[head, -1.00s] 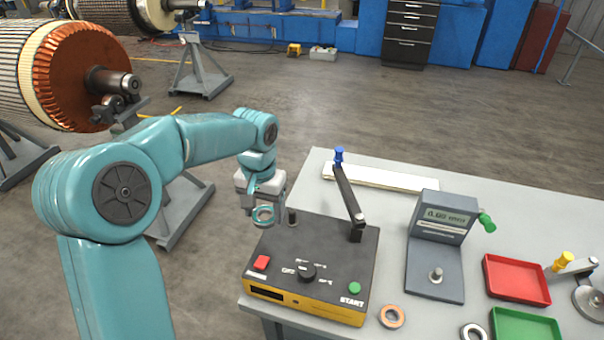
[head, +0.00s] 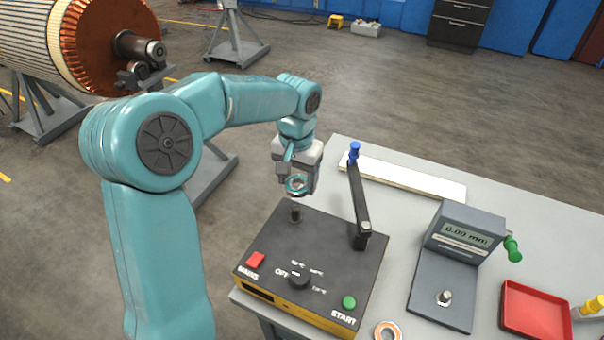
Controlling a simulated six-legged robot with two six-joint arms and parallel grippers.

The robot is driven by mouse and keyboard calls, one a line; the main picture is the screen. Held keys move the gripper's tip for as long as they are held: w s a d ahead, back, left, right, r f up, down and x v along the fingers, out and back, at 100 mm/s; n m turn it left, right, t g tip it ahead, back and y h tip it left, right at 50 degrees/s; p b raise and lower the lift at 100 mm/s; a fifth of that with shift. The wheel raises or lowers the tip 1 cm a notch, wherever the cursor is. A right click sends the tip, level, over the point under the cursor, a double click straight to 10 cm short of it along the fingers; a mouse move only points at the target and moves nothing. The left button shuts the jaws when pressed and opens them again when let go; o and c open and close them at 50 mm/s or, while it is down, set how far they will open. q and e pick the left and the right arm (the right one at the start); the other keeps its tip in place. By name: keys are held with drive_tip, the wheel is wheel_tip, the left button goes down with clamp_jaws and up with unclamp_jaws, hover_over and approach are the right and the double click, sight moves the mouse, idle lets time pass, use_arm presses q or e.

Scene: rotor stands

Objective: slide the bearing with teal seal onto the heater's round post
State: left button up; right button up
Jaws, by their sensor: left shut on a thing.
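The bearing with teal seal (head: 296,187) is a small ring held between the fingers of my left gripper (head: 298,182). My left gripper is shut on it. The heater (head: 330,257) is a black-topped box with a yellow front, a red button, a dial and a green START button. Its short dark round post (head: 295,212) stands upright at the back left of the top. In the head view the bearing appears just above the post's top, apart from it; the exact alignment in depth is hard to tell. My right gripper is not in view.
The heater's hinged arm (head: 359,200), with a blue knob, stands raised right of the post. A gauge stand (head: 442,268) reading 0.00 mm and a red tray (head: 535,310) are further right. An orange-sealed bearing (head: 388,331) lies in front. A white strip (head: 410,181) lies behind.

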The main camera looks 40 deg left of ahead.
use_arm(q)
drive_tip(key=shift+s+a+f, duration=0.25)
drive_tip(key=shift+s, duration=0.2)
drive_tip(key=shift+a+f+b, duration=0.2)
drive_tip(key=shift+f+b, duration=0.15)
drive_tip(key=shift+b, duration=0.15)
drive_tip(key=shift+w+f, duration=0.1)
drive_tip(key=shift+f, duration=0.2)
drive_tip(key=shift+w+d+f+b, duration=0.1)
drive_tip(key=shift+d+f+b, duration=0.25)
drive_tip(key=shift+f+b, duration=0.3)
drive_tip(key=shift+s+a+f+b, duration=0.15)
drive_tip(key=shift+s+f+b, duration=0.1)
drive_tip(key=shift+f+b, duration=0.25)
drive_tip(key=shift+a+f, duration=0.1)
drive_tip(key=shift+f, duration=0.2)
drive_tip(key=shift+w+f+b, duration=0.15)
drive_tip(key=shift+f+b, duration=0.2)
drive_tip(key=shift+b, duration=0.15)
drive_tip(key=shift+w+d+r, duration=0.1)
drive_tip(key=shift+d+r, duration=0.1)
drive_tip(key=shift+s+a, duration=0.25)
drive_tip(key=shift+s, duration=0.05)
drive_tip(key=shift+w, duration=0.1)
drive_tip(key=shift+w+d, duration=0.15)
drive_tip(key=shift+d, duration=0.05)
